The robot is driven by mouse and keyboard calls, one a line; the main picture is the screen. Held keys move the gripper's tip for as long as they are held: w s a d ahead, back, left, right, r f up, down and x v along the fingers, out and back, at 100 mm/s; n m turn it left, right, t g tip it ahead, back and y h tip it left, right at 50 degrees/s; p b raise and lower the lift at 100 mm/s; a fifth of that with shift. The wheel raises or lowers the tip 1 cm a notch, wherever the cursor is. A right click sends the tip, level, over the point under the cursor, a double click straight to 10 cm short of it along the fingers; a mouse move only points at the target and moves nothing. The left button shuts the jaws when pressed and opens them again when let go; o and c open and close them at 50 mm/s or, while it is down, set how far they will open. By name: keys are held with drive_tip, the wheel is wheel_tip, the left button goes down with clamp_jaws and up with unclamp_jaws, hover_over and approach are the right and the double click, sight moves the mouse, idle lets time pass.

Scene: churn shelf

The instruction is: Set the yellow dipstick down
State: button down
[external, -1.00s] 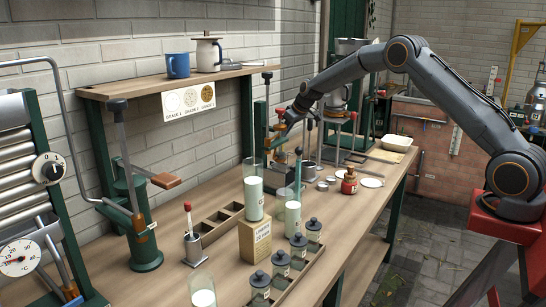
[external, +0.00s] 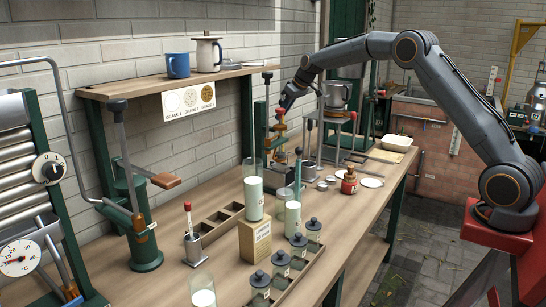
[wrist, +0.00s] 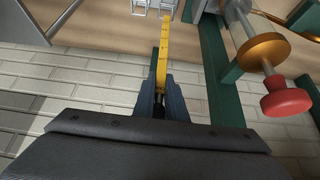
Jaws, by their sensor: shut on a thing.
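The yellow dipstick (wrist: 163,52) is a thin flat strip with dark marks. In the external view my gripper (external: 286,100) hangs over the far part of the bench, near the wall. The dipstick is too small to make out there.
A red knob (wrist: 286,97) and a brass disc (wrist: 264,52) are close to the right of my gripper, beside a green post (wrist: 216,70).

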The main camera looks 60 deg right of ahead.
drive_tip(key=s+a+r+m+h+p, duration=0.15)
drive_tip(key=s+a+r, duration=0.25)
drive_tip(key=s+a, duration=0.9)
drive_tip(key=s+a+f+n+y+b, duration=0.1)
drive_tip(key=s+a+f+n+y, duration=0.15)
drive_tip(key=a, duration=1.65)
drive_tip(key=s+a+f+n+y+b, duration=0.1)
drive_tip(key=a+f+n+b, duration=0.15)
drive_tip(key=a, duration=1.65)
drive_tip(key=s+a+n+g+y+p, duration=0.3)
drive_tip(key=s+a+n, duration=0.45)
drive_tip(key=a, duration=0.75)
wheel_tip(320, 180, down, 10)
drive_tip(key=s+m+t+p, duration=0.1)
drive_tip(key=m, duration=0.1)
drive_tip(key=shift+s+a+r+p, duration=0.15)
drive_tip(key=shift+s+p, duration=0.1)
drive_tip(key=shift+p, duration=0.15)
